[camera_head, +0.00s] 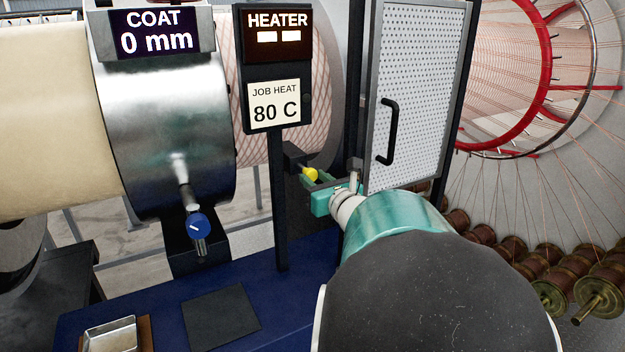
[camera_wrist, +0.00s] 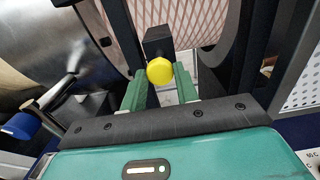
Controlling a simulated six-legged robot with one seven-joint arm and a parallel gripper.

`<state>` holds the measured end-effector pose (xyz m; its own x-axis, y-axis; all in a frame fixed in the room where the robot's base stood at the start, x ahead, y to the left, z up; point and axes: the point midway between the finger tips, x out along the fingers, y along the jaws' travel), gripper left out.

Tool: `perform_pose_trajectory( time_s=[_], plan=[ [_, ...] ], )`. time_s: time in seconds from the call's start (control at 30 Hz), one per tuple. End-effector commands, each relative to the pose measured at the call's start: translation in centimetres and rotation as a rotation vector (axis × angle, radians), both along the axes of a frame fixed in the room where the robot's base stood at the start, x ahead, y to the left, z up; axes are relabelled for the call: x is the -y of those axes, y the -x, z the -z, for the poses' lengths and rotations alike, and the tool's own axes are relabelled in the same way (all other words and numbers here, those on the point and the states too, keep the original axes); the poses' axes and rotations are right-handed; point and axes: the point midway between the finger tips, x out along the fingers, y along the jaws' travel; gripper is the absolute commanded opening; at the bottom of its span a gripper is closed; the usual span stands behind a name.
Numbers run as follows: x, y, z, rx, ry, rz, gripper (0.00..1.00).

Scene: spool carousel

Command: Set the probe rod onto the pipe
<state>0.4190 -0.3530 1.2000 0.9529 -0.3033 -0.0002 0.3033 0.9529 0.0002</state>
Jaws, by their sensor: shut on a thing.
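The pipe (camera_head: 48,115) runs across the upper left of the head view, cream-coloured at left. Its part right of the steel ring is wrapped in reddish mesh, which also shows in the wrist view (camera_wrist: 192,22). My gripper (camera_head: 318,181) is beside the mesh part, below and right of the heater sign. In the wrist view its green fingers (camera_wrist: 160,90) close on the yellow rounded end of the probe rod (camera_wrist: 160,71), also in the head view (camera_head: 310,174). A black block (camera_wrist: 158,40) lies just beyond the yellow end, towards the pipe; contact with the mesh cannot be told.
A heater sign (camera_head: 277,35) reads job heat 80 C on a dark post. A white perforated door (camera_head: 418,95) stands close right of my gripper. The steel ring (camera_head: 175,125) carries a blue knob (camera_head: 198,226). Several spools (camera_head: 560,290) stand at right.

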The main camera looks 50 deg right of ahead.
Motion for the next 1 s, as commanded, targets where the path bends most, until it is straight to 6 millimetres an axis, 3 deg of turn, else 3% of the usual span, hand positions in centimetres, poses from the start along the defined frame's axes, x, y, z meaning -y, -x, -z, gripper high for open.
perform_pose_trajectory(
  time_s=[0.17,0.4,0.67,0.7,0.8,1.0],
  plan=[
    [0.1,-0.4,0.0,0.001,0.0,-0.002,0.0],
    [0.9,-2.9,0.0,0.0,0.0,-0.003,0.0],
    [1.0,-3.0,-0.1,0.002,0.002,-0.002,0.0],
    [1.0,-3.0,-0.1,0.002,0.002,-0.002,0.34],
    [1.0,-3.0,-0.1,0.002,0.002,-0.002,0.53],
    [1.0,-3.0,-0.1,0.001,0.001,-0.001,0.53]
  ],
)
